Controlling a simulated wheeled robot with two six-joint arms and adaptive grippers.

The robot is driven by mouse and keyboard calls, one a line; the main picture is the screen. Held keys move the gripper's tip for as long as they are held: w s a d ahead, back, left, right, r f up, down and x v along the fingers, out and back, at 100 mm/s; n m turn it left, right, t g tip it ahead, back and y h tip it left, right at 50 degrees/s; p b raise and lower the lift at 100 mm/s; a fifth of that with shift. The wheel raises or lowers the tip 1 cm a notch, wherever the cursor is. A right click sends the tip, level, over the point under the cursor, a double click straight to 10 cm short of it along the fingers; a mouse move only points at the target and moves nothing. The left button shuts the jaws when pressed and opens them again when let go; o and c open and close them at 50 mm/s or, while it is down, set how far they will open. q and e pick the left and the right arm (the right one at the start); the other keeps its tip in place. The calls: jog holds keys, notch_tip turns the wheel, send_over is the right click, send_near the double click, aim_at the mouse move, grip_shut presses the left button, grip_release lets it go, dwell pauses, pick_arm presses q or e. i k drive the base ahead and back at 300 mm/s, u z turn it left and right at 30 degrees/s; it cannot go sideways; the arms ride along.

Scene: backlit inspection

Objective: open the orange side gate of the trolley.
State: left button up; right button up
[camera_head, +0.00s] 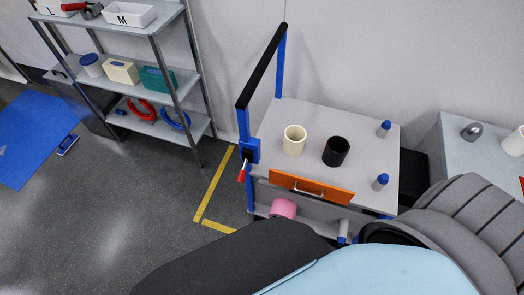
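The trolley (320,118) stands against the wall right of centre, with a grey top, blue posts and a black push bar (264,64). Its orange side gate (341,194) lies along the near edge of the top and carries a pale bar handle (309,190). The gate looks shut, though its lower part is hard to make out. A red-tipped lever (241,173) sits at the left post. Neither of my grippers shows. Parts of my own body cover the bottom and lower right and hide part of the trolley's lower level.
On the trolley top stand a cream cup (294,140), a black cup (336,152) and two blue-capped posts (384,129). A pink roll (284,209) is below the gate. A loaded shelf rack (159,85) stands left. Yellow-marked floor (213,190) is clear.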

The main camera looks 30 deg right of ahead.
aim_at(302, 185)
jog(key=u, duration=0.6)
jog(key=k, duration=1.35)
jog(key=z, duration=2.1)
jog(key=i, duration=0.5)
jog(key=z, duration=0.05)
